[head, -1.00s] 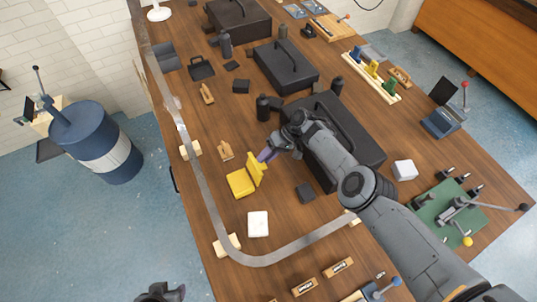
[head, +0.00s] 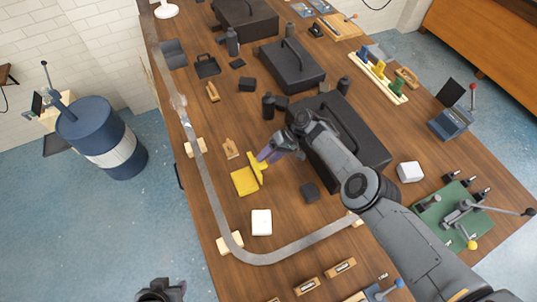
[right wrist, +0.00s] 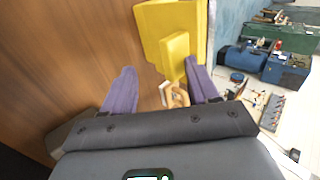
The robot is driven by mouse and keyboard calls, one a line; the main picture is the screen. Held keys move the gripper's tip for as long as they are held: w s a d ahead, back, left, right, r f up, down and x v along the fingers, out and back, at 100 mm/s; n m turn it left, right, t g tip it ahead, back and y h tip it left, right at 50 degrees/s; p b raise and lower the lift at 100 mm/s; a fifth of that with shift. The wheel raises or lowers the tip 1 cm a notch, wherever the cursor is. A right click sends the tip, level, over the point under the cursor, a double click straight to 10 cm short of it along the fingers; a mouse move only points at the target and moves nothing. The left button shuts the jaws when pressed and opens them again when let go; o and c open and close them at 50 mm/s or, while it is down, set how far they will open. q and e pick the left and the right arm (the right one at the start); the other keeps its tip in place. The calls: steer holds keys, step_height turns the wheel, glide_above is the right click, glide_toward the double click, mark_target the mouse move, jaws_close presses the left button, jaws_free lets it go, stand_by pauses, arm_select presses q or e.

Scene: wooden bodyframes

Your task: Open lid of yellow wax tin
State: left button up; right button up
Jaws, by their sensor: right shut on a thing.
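The yellow wax tin (head: 242,182) sits on the wooden table left of my right gripper in the head view. Its yellow lid (head: 256,167) stands up at the tin's right edge, raised and hinged back. In the right wrist view the lid (right wrist: 175,55) shows at the top with its tab pointing toward the fingers. My right gripper (head: 270,152) has purple fingers, which also show in the wrist view (right wrist: 158,90); it is shut on the lid. The exact contact is partly hidden. My left gripper (head: 162,290) shows only as a dark part at the bottom edge; its fingers are unclear.
A wooden-handled tool (head: 230,148) lies above the tin. A white block (head: 262,222) and a dark block (head: 309,192) lie below and right. Black bottles (head: 268,106) and a large black toolbox (head: 365,150) stand near my right arm. A grey curved rail (head: 205,190) runs left.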

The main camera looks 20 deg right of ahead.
steer(key=shift+s+a+f, duration=0.2)
steer(key=shift+s+f, duration=0.25)
steer(key=shift+f, duration=0.15)
steer(key=w+p+v, duration=0.1)
steer(key=p+v, duration=0.1)
steer(key=v, duration=1)
steer(key=shift+a+r, duration=0.2)
